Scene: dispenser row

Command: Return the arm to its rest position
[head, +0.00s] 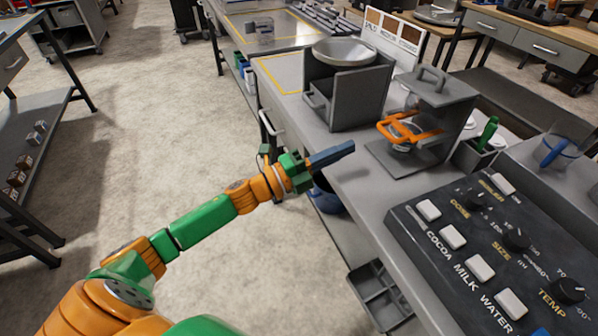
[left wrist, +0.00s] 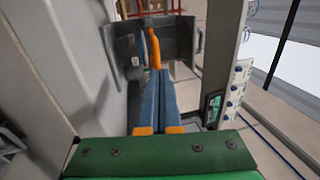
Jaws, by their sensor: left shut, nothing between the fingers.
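My left arm reaches in from the lower left of the head view. My left gripper (head: 345,150) has its blue fingers closed together and empty, at the counter's front edge, in front of the grey box-shaped unit. In the left wrist view the closed blue fingers (left wrist: 160,75) point away from the camera, with an orange upright piece just beyond their tips. My right gripper is not in view.
The grey counter holds a grey unit with a round bowl (head: 344,51), a grey stand with an orange-handled holder (head: 409,128), and a panel of white buttons (head: 453,237). A dark bin (head: 380,295) is below the counter. Open floor (head: 140,130) lies left.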

